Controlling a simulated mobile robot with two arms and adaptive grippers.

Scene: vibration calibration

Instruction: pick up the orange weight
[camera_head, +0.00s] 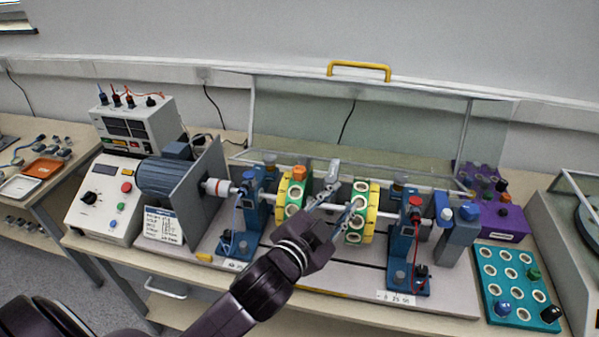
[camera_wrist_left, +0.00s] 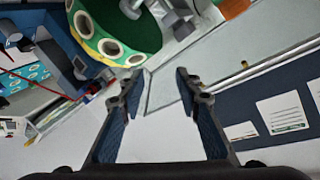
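The orange weight (camera_head: 299,173) sits at the top of the left green-and-yellow disc (camera_head: 282,192) on the shaft. An orange piece (camera_wrist_left: 233,7), probably this weight, is cut off by the top edge of the left wrist view. My left gripper (camera_head: 345,200) is in front of the rig, between the two discs and right of the orange weight. Its fingers are apart with nothing between them in the left wrist view (camera_wrist_left: 159,80). A green-and-yellow disc (camera_wrist_left: 122,45) shows ahead of it there. My right gripper is in neither view.
The right disc (camera_head: 371,211) stands close to my left fingertips. Blue bearing stands (camera_head: 402,246) flank the discs, with a clear raised guard (camera_head: 300,115) behind. A teal tray (camera_head: 500,272) with green, blue and black weights is at right. A motor (camera_head: 168,180) is at left.

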